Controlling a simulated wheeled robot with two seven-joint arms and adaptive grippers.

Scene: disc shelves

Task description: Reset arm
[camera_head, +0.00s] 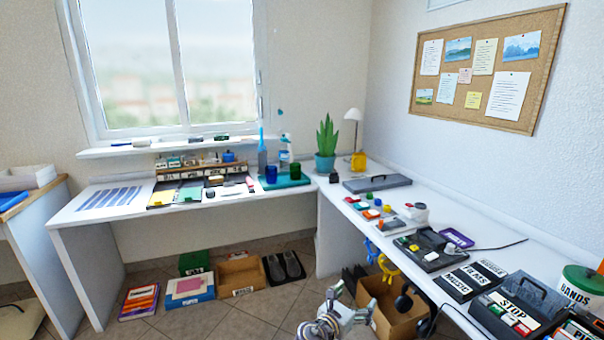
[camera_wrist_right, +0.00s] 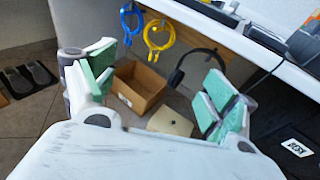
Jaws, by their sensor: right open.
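My right gripper (camera_head: 349,303) hangs in front of the right-hand desk, low in the head view, over the floor. In the right wrist view its two green-padded fingers (camera_wrist_right: 160,72) stand wide apart with nothing between them. Beyond them, an open cardboard box (camera_wrist_right: 140,88) sits on the floor under the desk, apart from the fingers. My left gripper shows in neither view.
The right desk (camera_head: 440,235) carries trays, cases and a green-lidded tin (camera_head: 578,288). Blue and yellow cable loops (camera_head: 386,266) and headphones (camera_wrist_right: 186,68) hang from its edge. Boxes and slippers (camera_head: 284,267) stand on the floor by the left desk (camera_head: 85,215).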

